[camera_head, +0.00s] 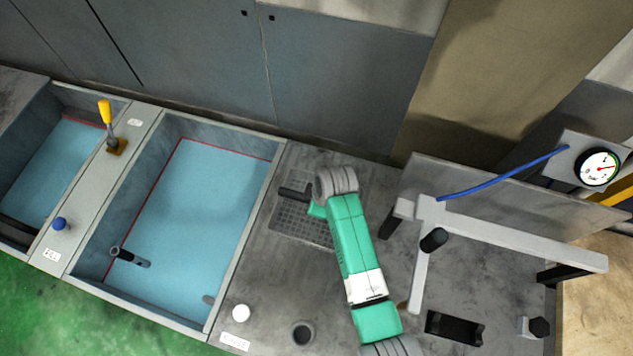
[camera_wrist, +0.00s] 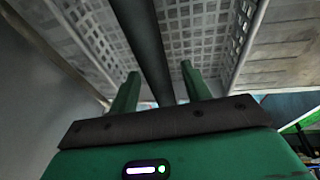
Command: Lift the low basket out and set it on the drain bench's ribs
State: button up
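A grey mesh basket (camera_head: 290,222) shows on the grey bench top right of the larger tank in the head view, partly hidden by my arm. Its mesh walls (camera_wrist: 205,35) fill the upper part of the wrist view. A dark bar (camera_head: 294,192), which looks like the basket's handle, juts left from my gripper (camera_head: 315,210). In the wrist view the bar (camera_wrist: 150,50) runs between the two green fingers of my gripper (camera_wrist: 160,85). The fingers stand apart, with a gap visible beside the bar. I cannot make out the basket's underside or any bench ribs.
The larger tank (camera_head: 246,232) holds blue liquid, with a black handle (camera_head: 130,258) in it. A smaller tank (camera_head: 12,168) and a yellow lever (camera_head: 105,112) lie left. A pale frame (camera_head: 520,243), a blue hose (camera_head: 500,178) and a gauge (camera_head: 599,167) stand right.

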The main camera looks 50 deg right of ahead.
jog(key=v, duration=0.7)
jog(key=shift+s+r, duration=0.15)
jog(key=shift+r, duration=0.25)
